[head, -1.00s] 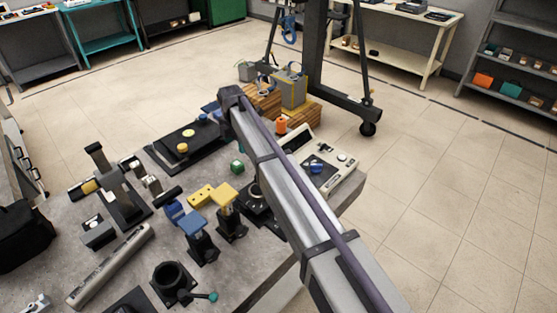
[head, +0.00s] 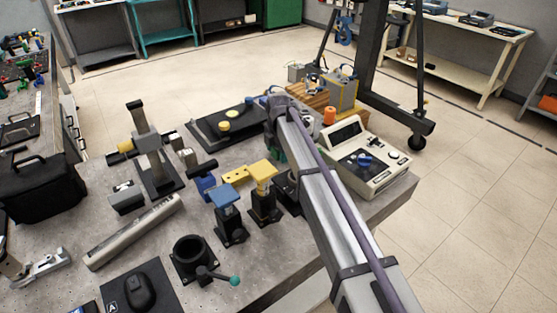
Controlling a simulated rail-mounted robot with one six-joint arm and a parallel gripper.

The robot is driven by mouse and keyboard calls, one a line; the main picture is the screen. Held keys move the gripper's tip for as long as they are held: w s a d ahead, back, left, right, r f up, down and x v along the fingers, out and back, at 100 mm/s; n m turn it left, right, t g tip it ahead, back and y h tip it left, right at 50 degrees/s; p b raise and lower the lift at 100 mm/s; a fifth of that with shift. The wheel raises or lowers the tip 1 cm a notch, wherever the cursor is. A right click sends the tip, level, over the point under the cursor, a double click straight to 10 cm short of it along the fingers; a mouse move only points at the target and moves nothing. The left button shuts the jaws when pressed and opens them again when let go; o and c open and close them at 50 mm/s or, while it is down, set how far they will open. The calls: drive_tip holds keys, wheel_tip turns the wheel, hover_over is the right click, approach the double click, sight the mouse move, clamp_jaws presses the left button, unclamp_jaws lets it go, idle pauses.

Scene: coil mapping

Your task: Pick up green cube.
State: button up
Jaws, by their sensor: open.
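The green cube (head: 279,155) is on the grey workbench (head: 260,292) in the head view, just left of my arm. Only a small green part of it shows; my arm's end covers the rest. My gripper (head: 273,144) points down at the cube, small and mostly hidden by my own arm. It is open. I cannot tell whether its fingers stand around the cube or above it.
A yellow block (head: 235,175) and blue-topped (head: 224,197) and yellow-topped (head: 263,171) stands are close by on the left. A control box (head: 375,172) stands to the right, an orange spool (head: 330,116) behind. A black plate (head: 205,138) lies back left.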

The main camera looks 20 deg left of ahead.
drive_tip(key=shift+r, duration=0.15)
drive_tip(key=c, duration=1)
